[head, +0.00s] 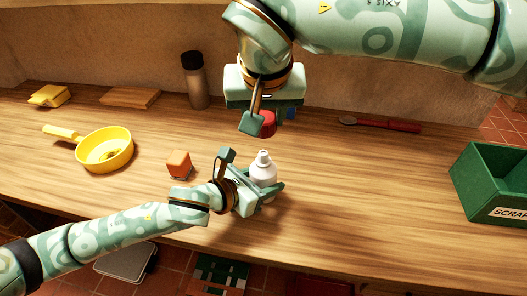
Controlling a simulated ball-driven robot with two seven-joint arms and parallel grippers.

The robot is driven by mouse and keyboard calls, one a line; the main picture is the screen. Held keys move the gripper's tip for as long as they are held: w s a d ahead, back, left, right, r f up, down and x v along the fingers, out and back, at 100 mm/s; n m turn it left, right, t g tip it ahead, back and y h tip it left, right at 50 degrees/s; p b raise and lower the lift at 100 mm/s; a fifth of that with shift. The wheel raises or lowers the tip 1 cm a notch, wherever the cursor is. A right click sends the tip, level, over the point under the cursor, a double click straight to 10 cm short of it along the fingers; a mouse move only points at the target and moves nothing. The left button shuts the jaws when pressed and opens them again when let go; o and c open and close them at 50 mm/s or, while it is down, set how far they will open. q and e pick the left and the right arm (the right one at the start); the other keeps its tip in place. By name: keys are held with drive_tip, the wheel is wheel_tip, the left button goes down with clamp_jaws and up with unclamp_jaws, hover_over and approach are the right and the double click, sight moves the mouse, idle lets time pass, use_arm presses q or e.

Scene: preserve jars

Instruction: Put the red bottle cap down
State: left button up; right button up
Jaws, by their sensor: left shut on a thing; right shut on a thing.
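The red bottle cap (267,124) is in my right gripper (268,122), above the counter and a little above the bottle's neck. The gripper is shut on the cap and partly covers it. The white bottle (263,168) stands upright on the counter with its neck uncovered. My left gripper (262,190) is shut around the bottle's body and hides its lower part. The cap and the bottle are apart.
A yellow pan (105,149) and an orange block (179,164) lie left. A dark bottle (195,80), a wooden board (130,97) and a red-handled spoon (385,124) are at the back. A green scrap crate (490,182) stands right. The counter (370,185) is clear right of the bottle.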

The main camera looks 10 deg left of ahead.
use_arm(q)
drive_tip(key=shift+s+f, duration=0.1)
drive_tip(key=shift+f, duration=0.25)
use_arm(e)
drive_tip(key=m, duration=0.1)
drive_tip(key=m+h, duration=0.1)
drive_tip(key=m, duration=0.1)
drive_tip(key=d+m, duration=0.1)
drive_tip(key=shift+w+f+m+h, duration=0.1)
drive_tip(key=shift+f+m+h, duration=0.3)
drive_tip(key=w+d+f+n+g+y, duration=0.1)
drive_tip(key=d+f+n+g+y, duration=0.25)
drive_tip(key=d+n, duration=0.65)
drive_tip(key=d+f+n+g+y, duration=0.2)
drive_tip(key=d+f+n, duration=0.35)
drive_tip(key=n, duration=0.75)
drive_tip(key=shift+m+t, duration=0.25)
drive_tip(key=shift+m, duration=0.15)
drive_tip(key=f, duration=0.6)
drive_tip(key=d+f, duration=0.1)
drive_tip(key=f, duration=0.3)
drive_tip(key=shift+w, duration=0.15)
